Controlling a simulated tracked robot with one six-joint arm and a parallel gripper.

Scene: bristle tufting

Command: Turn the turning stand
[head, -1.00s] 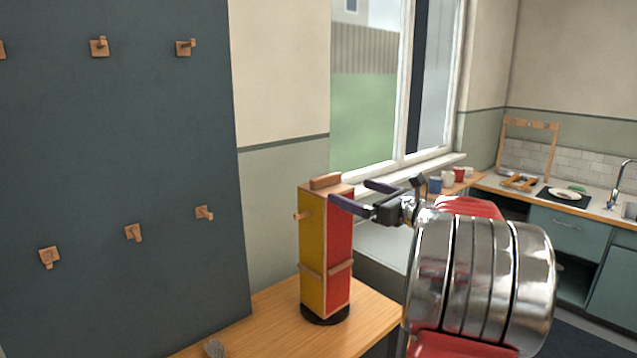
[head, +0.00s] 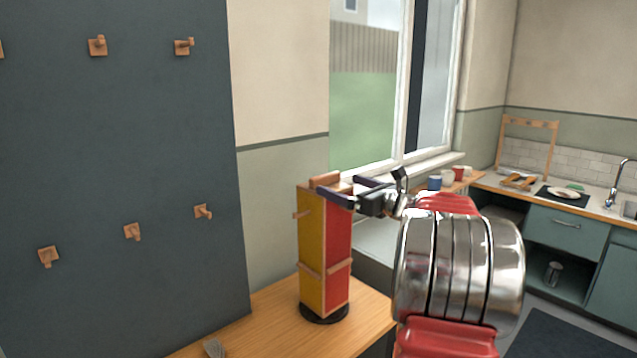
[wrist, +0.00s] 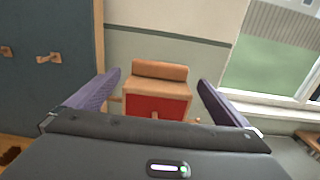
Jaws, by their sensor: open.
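The turning stand (head: 325,250) is a tall box with a yellow face and a red face, on a round black base (head: 324,313). A wooden block (head: 325,180) tops it, and small wooden pegs and ledges stick out from its sides. In the wrist view the top block (wrist: 160,71) and red face (wrist: 157,106) show between my fingers. My gripper (head: 340,190) is open at the height of the stand's top, with its purple fingers spread to either side. I cannot tell whether a finger touches the stand.
The stand is on a wooden table (head: 272,312), with a small grey object (head: 214,347) at its front edge. A dark board (head: 120,130) with several wooden pegs rises at left. A window and a kitchen counter (head: 595,210) lie to the right.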

